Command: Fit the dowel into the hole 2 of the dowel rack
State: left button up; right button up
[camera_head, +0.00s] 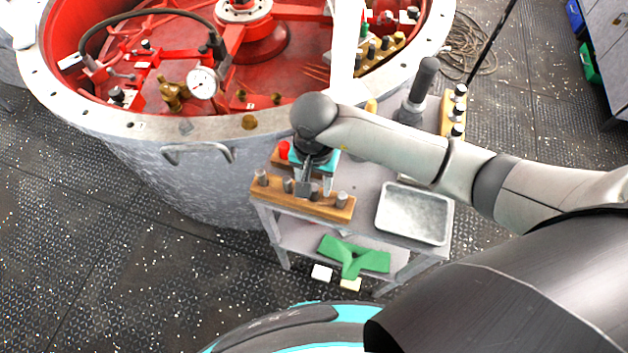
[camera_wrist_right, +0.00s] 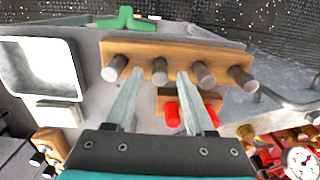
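The dowel rack, a long wooden block (camera_head: 327,208), lies along the near edge of the grey cart; it also shows in the right wrist view (camera_wrist_right: 183,53). Several grey dowels stand in it in a row, including an end one (camera_head: 262,177) and one on the other end (camera_head: 342,199). My right gripper (camera_head: 313,190) points down over the rack. In the wrist view its fingers (camera_wrist_right: 160,73) are apart, with one dowel (camera_wrist_right: 160,78) between the tips and a gap visible on each side. The hole numbers and the holes under the dowels cannot be seen. My left gripper is not in view.
A small wooden block with red pegs (camera_wrist_right: 186,110) sits behind the rack, close to the fingers. A metal tray (camera_head: 413,213) is on the right of the cart top. A large grey drum (camera_head: 190,150) stands left. A green part (camera_head: 353,256) lies on the lower shelf.

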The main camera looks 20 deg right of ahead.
jog(key=shift+o, duration=0.2)
notch_tip(320, 180, up, 15)
jog(key=shift+r, duration=0.15)
dwell(0.4)
dwell(0.4)
